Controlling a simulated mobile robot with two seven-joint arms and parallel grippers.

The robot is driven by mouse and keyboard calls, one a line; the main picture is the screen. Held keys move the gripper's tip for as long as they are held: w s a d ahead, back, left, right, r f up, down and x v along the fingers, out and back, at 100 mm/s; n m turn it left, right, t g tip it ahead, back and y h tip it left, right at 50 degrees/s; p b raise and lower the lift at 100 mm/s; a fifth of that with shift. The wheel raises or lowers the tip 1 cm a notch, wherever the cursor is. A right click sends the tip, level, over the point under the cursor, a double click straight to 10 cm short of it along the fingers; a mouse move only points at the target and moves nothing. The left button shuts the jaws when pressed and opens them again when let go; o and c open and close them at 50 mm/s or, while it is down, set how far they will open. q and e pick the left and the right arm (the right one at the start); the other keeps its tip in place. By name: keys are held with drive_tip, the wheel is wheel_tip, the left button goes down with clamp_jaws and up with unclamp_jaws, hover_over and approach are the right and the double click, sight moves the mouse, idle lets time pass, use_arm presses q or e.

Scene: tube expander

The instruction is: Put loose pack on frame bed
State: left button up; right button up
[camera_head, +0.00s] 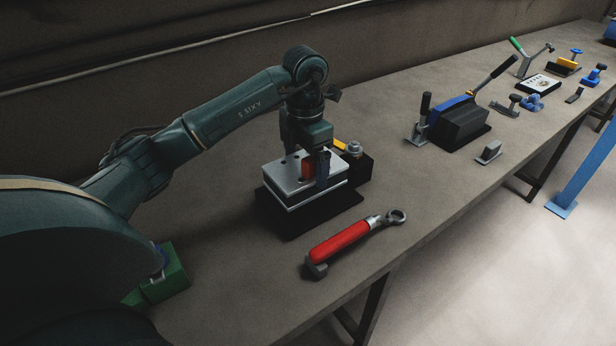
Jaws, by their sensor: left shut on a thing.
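The loose pack appears to be a silver stack of plates (284,178) with holes in its top, and an orange-red block (308,164) stands on it. My left gripper (315,172) points down over the stack and is shut on the orange-red block. I cannot tell whether block and plates are one piece. A flat black base (318,218), perhaps the frame bed, lies under the stack. Whether the stack rests on it or is slightly above is unclear. My right gripper is not in view.
A black block with a metal knob (354,149) stands right behind the stack. A red-handled tool (340,243) lies in front. A black block with a blue lever (459,122) and several small tools stand farther right. A green block (166,272) is at lower left.

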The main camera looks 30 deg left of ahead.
use_arm(q)
drive_tip(key=shift+f, duration=2)
drive_tip(key=shift+f, duration=0.15)
drive_tip(key=o, duration=1.1)
drive_tip(key=shift+o, duration=0.2)
